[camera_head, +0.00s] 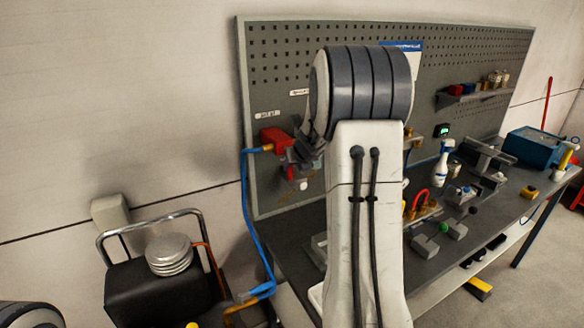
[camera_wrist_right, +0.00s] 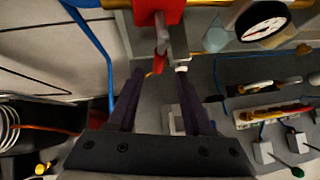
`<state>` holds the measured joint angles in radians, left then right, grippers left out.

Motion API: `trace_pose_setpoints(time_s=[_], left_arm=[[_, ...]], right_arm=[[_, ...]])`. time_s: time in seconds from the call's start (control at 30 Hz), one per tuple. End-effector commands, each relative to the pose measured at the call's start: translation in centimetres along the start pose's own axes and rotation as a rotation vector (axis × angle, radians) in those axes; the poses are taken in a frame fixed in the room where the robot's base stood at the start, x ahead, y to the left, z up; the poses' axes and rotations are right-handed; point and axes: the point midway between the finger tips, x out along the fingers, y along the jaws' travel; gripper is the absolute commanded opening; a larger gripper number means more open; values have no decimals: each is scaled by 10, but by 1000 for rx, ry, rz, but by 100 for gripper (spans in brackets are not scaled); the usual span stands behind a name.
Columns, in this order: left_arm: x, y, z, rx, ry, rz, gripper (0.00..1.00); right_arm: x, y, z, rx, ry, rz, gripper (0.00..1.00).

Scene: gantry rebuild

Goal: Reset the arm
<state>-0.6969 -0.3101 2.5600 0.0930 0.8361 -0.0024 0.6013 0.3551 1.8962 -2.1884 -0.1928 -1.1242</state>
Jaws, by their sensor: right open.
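My right arm rises through the middle of the head view, and its white and dark links hide part of the bench and board. My right gripper (camera_head: 300,155) is beside a red block (camera_head: 274,139) with a brass pipe end on the pegboard. In the right wrist view the gripper (camera_wrist_right: 160,88) has its two dark fingers apart, with nothing held between them. The red block (camera_wrist_right: 158,10) is ahead of the fingertips, with a grey stem and a small red-orange part below it. My left gripper is not in view.
The pegboard (camera_head: 270,60) stands behind the workbench (camera_head: 450,255), which holds a spray bottle (camera_head: 442,165), a blue box (camera_head: 533,147) and several small parts. A blue hose (camera_head: 247,215) hangs left of the board. A black cart (camera_head: 150,295) carries stacked discs. A round gauge (camera_wrist_right: 263,22) is near the gripper.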

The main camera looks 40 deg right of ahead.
Motion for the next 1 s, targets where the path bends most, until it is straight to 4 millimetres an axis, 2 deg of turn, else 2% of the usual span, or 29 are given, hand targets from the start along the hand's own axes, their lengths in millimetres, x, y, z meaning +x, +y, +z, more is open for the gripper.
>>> trace_pose_setpoints(time_s=[0.13, 0.7, 0.77, 0.83, 0.93, 1.0], left_arm=[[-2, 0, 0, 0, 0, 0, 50], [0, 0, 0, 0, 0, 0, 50], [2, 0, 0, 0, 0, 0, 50], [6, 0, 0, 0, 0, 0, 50], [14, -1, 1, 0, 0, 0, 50], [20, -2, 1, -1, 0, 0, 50]], right_arm=[[-7, 0, -1, -1, 1, 0, 51], [-7, 5, 0, 13, -5, 3, 51], [-8, 16, 3, 52, -20, 8, 51], [-12, 40, 6, 145, -47, 19, 51], [-22, 88, 6, 363, -88, 44, 51], [-34, 124, -2, 557, -101, 59, 51]])
